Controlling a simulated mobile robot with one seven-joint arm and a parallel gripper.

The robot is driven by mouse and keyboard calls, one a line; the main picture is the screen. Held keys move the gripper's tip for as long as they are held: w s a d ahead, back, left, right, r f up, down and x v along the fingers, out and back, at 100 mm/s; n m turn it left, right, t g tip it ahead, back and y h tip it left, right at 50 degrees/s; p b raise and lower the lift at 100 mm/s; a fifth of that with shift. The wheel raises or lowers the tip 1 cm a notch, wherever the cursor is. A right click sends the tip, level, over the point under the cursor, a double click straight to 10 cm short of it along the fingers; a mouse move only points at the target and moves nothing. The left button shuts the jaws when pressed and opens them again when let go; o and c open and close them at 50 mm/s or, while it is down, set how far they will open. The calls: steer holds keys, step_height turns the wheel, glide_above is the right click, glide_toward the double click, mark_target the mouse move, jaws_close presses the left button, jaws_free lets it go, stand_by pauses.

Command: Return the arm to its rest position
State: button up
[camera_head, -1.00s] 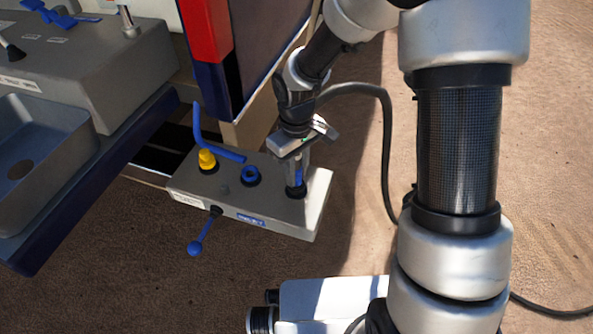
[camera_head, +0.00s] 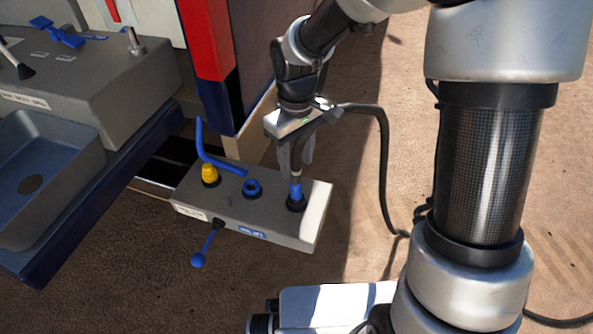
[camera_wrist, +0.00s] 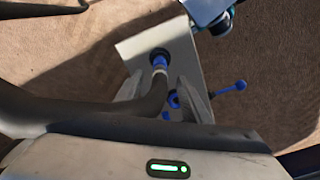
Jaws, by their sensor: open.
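My gripper (camera_head: 297,160) is open above the right end of a grey control box (camera_head: 272,213). A blue-collared plug (camera_head: 296,190) stands upright in the box's right socket, just below my fingers. In the wrist view the plug (camera_wrist: 159,62) and its dark cable (camera_wrist: 90,112) show, with my fingertips (camera_wrist: 170,98) on the near side of it. I cannot tell whether the fingers touch the cable. My arm reaches down from the top of the head view.
The box also carries a yellow knob (camera_head: 209,173), an empty-looking blue ring socket (camera_head: 252,187), a bent blue handle (camera_head: 218,162) and a blue-ended lever (camera_head: 198,260). A grey basin (camera_head: 45,165) and a red and navy post (camera_head: 208,50) stand left.

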step_height(320, 180, up, 7)
steer(key=p, duration=0.1)
steer(key=shift+r, duration=0.2)
steer(key=s+d+r+m+t, duration=0.7)
steer(key=s+d+r, duration=0.55)
steer(key=s, duration=0.45)
step_height(320, 180, up, 21)
steer(key=m+g+p, duration=0.1)
steer(key=p, duration=1.9)
steer(key=shift+w+p, duration=0.25)
steer(key=shift+p, duration=0.15)
